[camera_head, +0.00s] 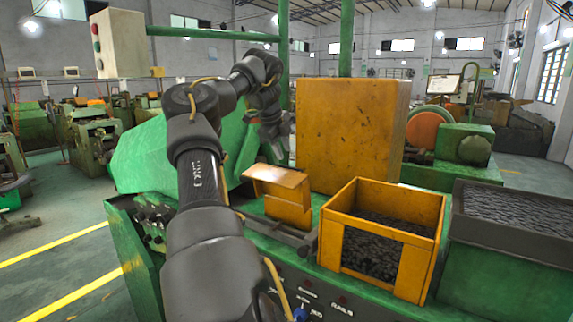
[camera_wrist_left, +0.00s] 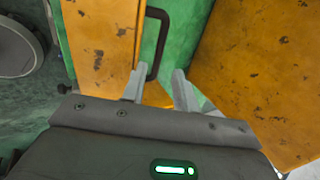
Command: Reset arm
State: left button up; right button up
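My left arm (camera_head: 205,170) rises from the bottom of the head view and bends over the green machine (camera_head: 165,160). My left gripper (camera_head: 276,150) hangs downward above and behind the small yellow cover (camera_head: 278,178), left of the large yellow box (camera_head: 345,130). In the left wrist view its two grey fingers (camera_wrist_left: 160,88) stand apart with nothing held between them. A dark handle (camera_wrist_left: 152,45) on the green surface is just beyond them, with yellow panels on both sides. I cannot tell whether a finger touches anything. My right gripper is not in view.
An open yellow bin (camera_head: 395,215) with dark small parts stands at the front right. Right of it is a dark tray (camera_head: 515,210) filled with similar parts. A green post (camera_head: 283,60) rises behind the arm. Floor at left is open, with yellow lines.

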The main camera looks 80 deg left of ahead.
pick_arm(q)
jog(key=shift+v, duration=0.75)
jog(key=shift+s+r, duration=0.1)
jog(key=shift+r, duration=0.1)
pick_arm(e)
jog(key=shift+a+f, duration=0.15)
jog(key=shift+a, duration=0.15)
pick_arm(q)
jog(key=shift+a, duration=0.1)
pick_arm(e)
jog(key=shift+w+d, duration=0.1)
